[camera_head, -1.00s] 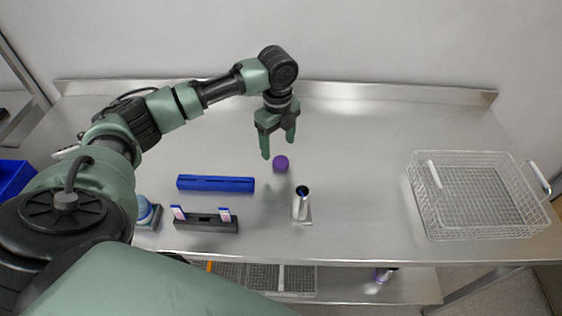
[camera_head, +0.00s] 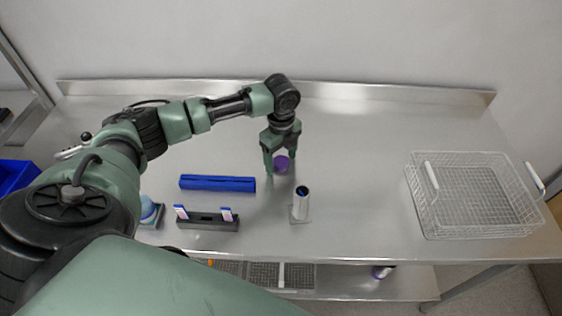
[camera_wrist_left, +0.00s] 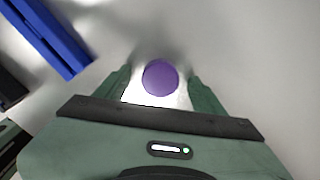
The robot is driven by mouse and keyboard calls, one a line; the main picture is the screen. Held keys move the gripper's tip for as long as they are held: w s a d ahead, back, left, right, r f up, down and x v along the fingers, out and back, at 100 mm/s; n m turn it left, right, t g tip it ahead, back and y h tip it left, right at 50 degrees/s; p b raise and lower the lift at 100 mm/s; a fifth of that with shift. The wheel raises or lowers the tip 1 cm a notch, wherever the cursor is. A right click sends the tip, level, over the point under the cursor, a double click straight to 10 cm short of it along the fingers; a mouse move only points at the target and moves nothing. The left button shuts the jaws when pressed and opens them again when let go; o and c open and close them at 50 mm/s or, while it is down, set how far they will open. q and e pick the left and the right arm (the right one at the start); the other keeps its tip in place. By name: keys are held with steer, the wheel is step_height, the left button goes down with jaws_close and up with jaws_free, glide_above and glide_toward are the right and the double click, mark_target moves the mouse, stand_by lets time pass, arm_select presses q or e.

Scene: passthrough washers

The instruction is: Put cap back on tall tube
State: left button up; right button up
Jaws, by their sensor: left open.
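The purple cap (camera_head: 282,164) lies on the steel table. In the left wrist view the cap (camera_wrist_left: 160,77) sits between the two fingers. My left gripper (camera_head: 281,168) is open and low over the table, with its fingers on either side of the cap; I cannot tell whether they touch it. The tall tube (camera_head: 300,204) is white, stands upright in a small base nearer the front edge, and its dark open top shows. My right gripper is not in view.
A blue bar-shaped rack (camera_head: 217,183) and a dark holder (camera_head: 207,221) with two small upright pieces lie left of the tube. A wire basket (camera_head: 430,225) stands at the right. The table between tube and basket is clear.

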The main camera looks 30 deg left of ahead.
mark_target(281, 161)
arm_select(q)
steer(key=c, duration=1.4)
steer(key=shift+r, duration=0.15)
step_height(281, 161, up, 20)
steer(key=b, duration=0.3)
